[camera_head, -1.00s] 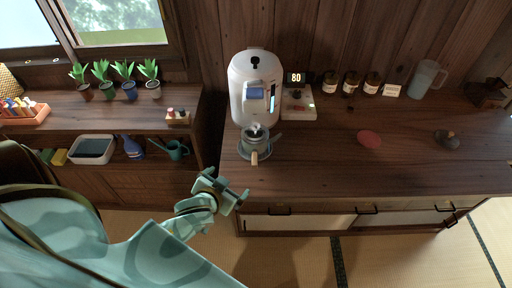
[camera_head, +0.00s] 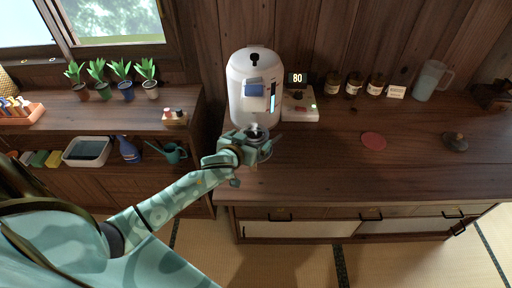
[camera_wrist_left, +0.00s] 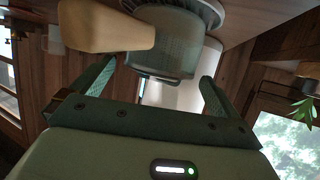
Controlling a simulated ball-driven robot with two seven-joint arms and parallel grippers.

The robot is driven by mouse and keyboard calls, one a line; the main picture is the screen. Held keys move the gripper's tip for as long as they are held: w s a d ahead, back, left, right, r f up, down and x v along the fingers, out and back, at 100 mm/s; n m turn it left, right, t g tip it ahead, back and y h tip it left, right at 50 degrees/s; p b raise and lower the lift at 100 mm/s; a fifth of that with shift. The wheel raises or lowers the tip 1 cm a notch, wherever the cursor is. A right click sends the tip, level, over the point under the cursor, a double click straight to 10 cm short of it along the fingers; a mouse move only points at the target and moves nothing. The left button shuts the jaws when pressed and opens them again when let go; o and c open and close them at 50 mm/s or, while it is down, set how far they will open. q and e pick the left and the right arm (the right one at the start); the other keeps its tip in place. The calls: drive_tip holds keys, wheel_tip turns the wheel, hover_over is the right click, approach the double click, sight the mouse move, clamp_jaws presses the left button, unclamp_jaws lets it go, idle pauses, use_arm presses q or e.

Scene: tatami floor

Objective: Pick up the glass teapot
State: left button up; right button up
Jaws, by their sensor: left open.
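The glass teapot stands on a round tray below the spout of the white dispenser (camera_head: 253,88). In the head view my left gripper (camera_head: 250,152) covers most of the teapot. In the left wrist view, which looks upside down, the teapot's glass body (camera_wrist_left: 165,60) and its pale wooden handle (camera_wrist_left: 105,27) show just beyond the fingertips. My left gripper (camera_wrist_left: 158,72) is open, its fingers apart with nothing held between them. The handle lies toward the left finger in that view. I cannot tell whether any finger touches the teapot. My right gripper is not in view.
A scale-like device with a display reading 80 (camera_head: 297,78) stands right of the dispenser. Several jars (camera_head: 354,84), a pitcher (camera_head: 431,80), a red disc (camera_head: 373,141) and a dark lidded item (camera_head: 455,142) stand farther right. The counter's front middle is clear. A watering can (camera_head: 172,152) is at left.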

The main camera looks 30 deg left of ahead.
use_arm(q)
drive_tip(key=x, duration=0.2)
drive_tip(key=shift+w+f+b, duration=0.25)
drive_tip(key=shift+w+b, duration=0.05)
drive_tip(key=shift+w, duration=0.05)
drive_tip(key=shift+r, duration=0.1)
drive_tip(key=shift+s, duration=0.1)
drive_tip(key=c, duration=1.3)
drive_tip(key=shift+r, duration=0.15)
